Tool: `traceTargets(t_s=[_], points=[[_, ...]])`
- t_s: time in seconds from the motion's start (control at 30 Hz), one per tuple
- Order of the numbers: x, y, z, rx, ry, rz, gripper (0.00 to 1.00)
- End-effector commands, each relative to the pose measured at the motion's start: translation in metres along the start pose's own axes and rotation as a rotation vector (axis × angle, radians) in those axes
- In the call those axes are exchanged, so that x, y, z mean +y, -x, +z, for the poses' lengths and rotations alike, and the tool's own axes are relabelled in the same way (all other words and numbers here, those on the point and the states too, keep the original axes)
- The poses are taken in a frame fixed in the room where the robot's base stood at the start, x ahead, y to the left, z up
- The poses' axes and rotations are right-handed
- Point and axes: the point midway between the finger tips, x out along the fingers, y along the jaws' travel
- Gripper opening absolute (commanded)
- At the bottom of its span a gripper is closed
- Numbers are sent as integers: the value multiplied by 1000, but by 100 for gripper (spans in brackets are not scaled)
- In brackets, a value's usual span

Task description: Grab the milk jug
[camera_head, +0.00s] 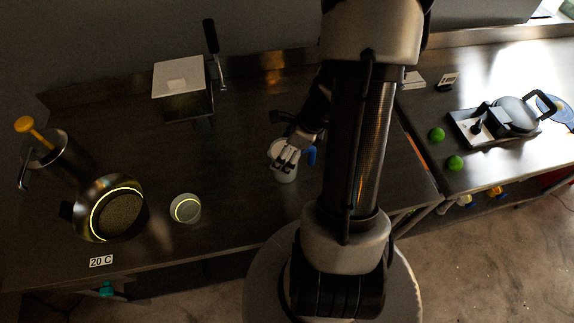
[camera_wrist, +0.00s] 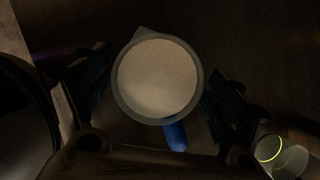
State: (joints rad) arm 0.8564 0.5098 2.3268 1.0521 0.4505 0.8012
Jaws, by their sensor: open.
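The milk jug (camera_head: 284,175) is a pale jug with a blue handle on the dark metal counter, near the middle of the head view. In the wrist view the jug (camera_wrist: 190,62) is seen from above, upright, with pale contents, a spout at the upper left and its blue handle at the lower right. My gripper (camera_head: 287,160) is above and in front of the jug in the head view and hides part of it. In the wrist view its open fingers (camera_wrist: 158,88) lie on either side of the jug. Whether they touch it cannot be told.
A small cup (camera_head: 186,208) and a dark pot (camera_head: 117,207) stand to the left, beside a metal dispenser (camera_head: 62,160) with a yellow knob. A box with a lever (camera_head: 180,88) is at the back. Green limes (camera_head: 437,134) and a press (camera_head: 513,117) are on the right counter.

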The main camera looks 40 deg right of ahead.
Motion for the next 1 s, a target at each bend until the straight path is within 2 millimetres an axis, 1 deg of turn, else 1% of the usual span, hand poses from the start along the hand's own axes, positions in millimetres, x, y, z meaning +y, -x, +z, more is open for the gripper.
traceTargets(t_s=[0.2, 0.33, 0.4, 0.63, 1.0], points=[[3, -36, -6, 2, 1, 3, 87], [3, -48, -5, 1, 1, 3, 87], [3, -50, -5, 1, 1, 2, 87], [2, -49, -4, 0, 1, 1, 86], [2, -49, -4, 1, 1, 1, 62]])
